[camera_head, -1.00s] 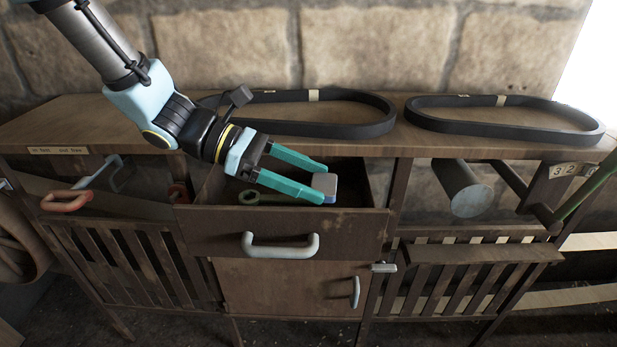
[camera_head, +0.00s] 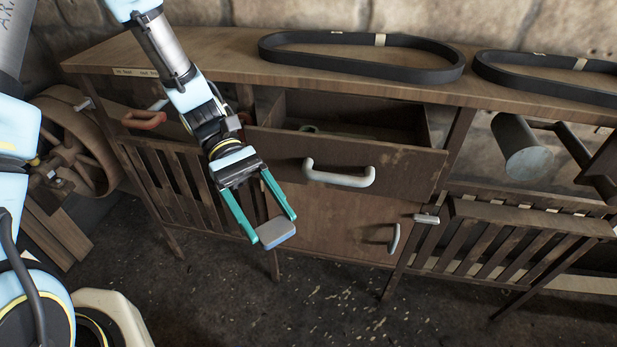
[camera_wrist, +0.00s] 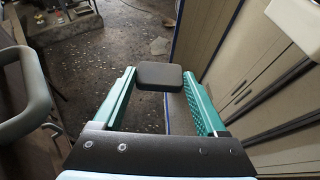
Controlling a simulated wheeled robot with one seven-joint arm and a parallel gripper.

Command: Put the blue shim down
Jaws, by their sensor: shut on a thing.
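The blue shim (camera_head: 277,232) is a small flat block with a grey top face and a blue lower edge. My gripper (camera_head: 275,225) is shut on it, with the shim between the tips of the two green fingers. In the head view they hang in front of the cabinet, below and left of the open drawer, clear of any surface. In the wrist view the shim (camera_wrist: 160,76) shows as a dark block between the fingertips, with the floor behind it.
The open drawer (camera_head: 345,160) sticks out with its handle (camera_head: 340,175) in front. A belt (camera_head: 360,58) lies on the cabinet top, with another belt (camera_head: 550,75) at right. A door handle (camera_head: 394,238) is right of the shim. The speckled floor (camera_head: 330,300) below is mostly clear.

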